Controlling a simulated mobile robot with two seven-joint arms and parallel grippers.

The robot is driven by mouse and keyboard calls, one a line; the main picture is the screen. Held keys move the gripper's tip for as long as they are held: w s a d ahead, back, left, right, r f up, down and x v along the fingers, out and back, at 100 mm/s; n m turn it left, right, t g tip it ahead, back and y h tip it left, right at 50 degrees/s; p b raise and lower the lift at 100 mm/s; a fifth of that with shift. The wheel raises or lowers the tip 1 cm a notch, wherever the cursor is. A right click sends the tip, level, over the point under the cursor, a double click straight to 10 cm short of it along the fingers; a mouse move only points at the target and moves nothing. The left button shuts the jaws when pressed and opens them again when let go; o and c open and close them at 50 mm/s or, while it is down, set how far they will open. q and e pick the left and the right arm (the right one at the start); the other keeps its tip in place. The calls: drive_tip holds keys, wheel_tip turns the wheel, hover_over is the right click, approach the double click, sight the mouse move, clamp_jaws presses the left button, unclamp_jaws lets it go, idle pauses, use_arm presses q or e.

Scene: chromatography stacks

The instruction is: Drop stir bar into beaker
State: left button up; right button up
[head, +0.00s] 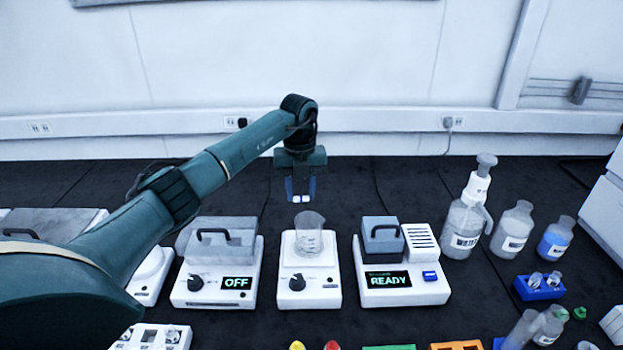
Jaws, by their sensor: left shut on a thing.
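My left gripper (301,197) points down above and slightly behind the beaker, with its blue fingers close together. It is shut on a small white piece, which looks like the stir bar (301,199); the fingers partly hide it. The clear glass beaker (309,241) stands upright on the white stirrer plate (289,257) in the middle of the bench. The fingertips are apart from the beaker's rim in the picture. I cannot see clearly what is inside the beaker. My right gripper is not in view.
A device reading OFF (217,283) stands left of the stirrer, and one reading READY (403,283) stands right. A wash bottle (463,225), a clear bottle (513,230) and a blue-filled bottle (556,240) stand at right. Racks and vials line the front edge. Dark bench behind the beaker is clear.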

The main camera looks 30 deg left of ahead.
sight(300, 196)
use_arm(q)
drive_tip(key=shift+w+f, duration=0.15)
drive_tip(key=shift+f, duration=0.2)
drive_tip(key=f+b, duration=0.3)
drive_tip(key=b, duration=0.1)
drive_tip(key=shift+s+f, duration=0.3)
drive_tip(key=shift+f, duration=0.05)
drive_tip(key=shift+f+b, duration=0.45)
drive_tip(key=shift+f, duration=0.25)
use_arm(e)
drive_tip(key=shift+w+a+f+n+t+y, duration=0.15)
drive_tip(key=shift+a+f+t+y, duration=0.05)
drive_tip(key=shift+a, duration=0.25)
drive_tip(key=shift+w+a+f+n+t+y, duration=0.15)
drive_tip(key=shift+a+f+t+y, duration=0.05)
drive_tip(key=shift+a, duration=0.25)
use_arm(q)
drive_tip(key=o, duration=1)
